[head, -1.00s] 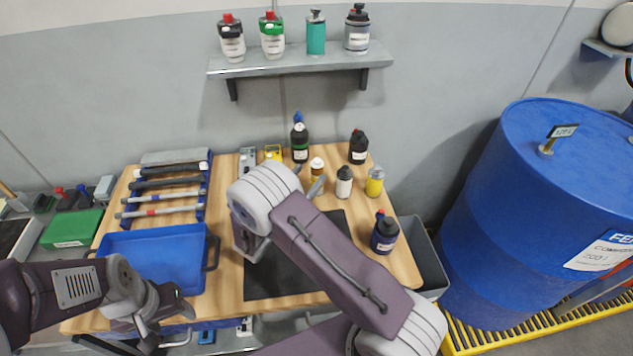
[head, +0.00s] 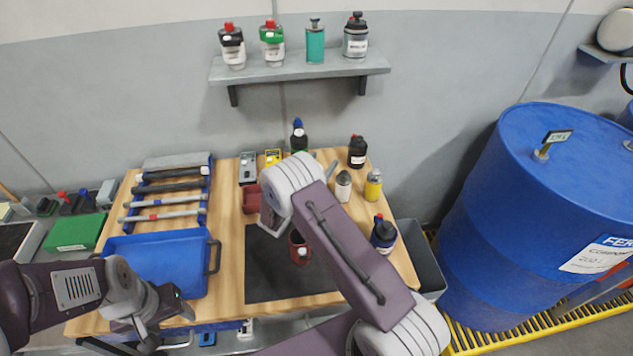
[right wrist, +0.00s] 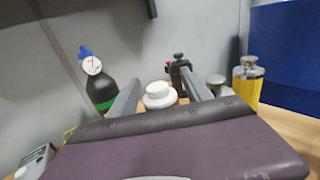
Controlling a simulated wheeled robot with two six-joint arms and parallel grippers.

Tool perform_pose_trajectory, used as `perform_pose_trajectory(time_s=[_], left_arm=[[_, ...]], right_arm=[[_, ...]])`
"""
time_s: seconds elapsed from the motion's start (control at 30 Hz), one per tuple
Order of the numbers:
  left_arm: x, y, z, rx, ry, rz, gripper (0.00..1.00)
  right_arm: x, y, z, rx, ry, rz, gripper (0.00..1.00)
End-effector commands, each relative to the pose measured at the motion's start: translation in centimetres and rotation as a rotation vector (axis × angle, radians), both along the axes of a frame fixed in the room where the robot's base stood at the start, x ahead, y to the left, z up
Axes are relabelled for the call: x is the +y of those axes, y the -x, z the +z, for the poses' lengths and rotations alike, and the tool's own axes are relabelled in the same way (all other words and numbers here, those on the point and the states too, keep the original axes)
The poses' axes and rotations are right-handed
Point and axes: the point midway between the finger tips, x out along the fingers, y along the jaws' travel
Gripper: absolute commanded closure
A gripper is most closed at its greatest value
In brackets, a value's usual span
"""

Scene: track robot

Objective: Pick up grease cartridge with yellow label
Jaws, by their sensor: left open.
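A yellow-bodied container with a grey top (head: 373,185), the likely yellow-labelled cartridge, stands upright at the right back of the wooden bench. It also shows in the right wrist view (right wrist: 247,82), right of my right gripper and apart from it. My right gripper (right wrist: 160,92) is open; a white-capped container (right wrist: 159,97) shows between its fingers, and I cannot tell whether they touch it. My left gripper (head: 152,336) is open and empty, low at the front left, below the blue tray (head: 160,262).
A grey-white bottle (head: 343,186) and black bottle (head: 357,152) stand near the yellow container. A dark blue bottle (head: 383,234) is nearer the front. A green-banded black bottle (right wrist: 98,80) stands left of my right gripper. A dark mat (head: 262,270) covers the middle.

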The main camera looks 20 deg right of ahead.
Motion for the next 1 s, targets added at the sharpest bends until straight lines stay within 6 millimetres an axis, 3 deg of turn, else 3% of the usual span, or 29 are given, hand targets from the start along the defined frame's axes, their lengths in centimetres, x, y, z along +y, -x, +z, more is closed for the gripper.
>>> perform_pose_trajectory(time_s=[0.03, 0.17, 0.2, 1.0], left_arm=[[0.00, 0.00, 0.00, 0.000, 0.000, 0.000, 0.41], [0.00, 0.00, 0.00, 0.000, 0.000, 0.000, 0.41], [0.00, 0.00, 0.00, 0.000, 0.000, 0.000, 0.41], [0.00, 0.00, -0.01, 0.000, 0.000, 0.000, 0.41]], right_arm=[[0.01, 0.01, 0.01, 0.000, 0.000, 0.000, 0.59], [0.02, 0.01, 0.01, 0.000, 0.000, 0.000, 0.96], [0.02, 0.02, 0.01, 0.000, 0.000, 0.000, 1.00], [0.03, 0.05, -0.08, 0.002, -0.001, 0.000, 1.00]])
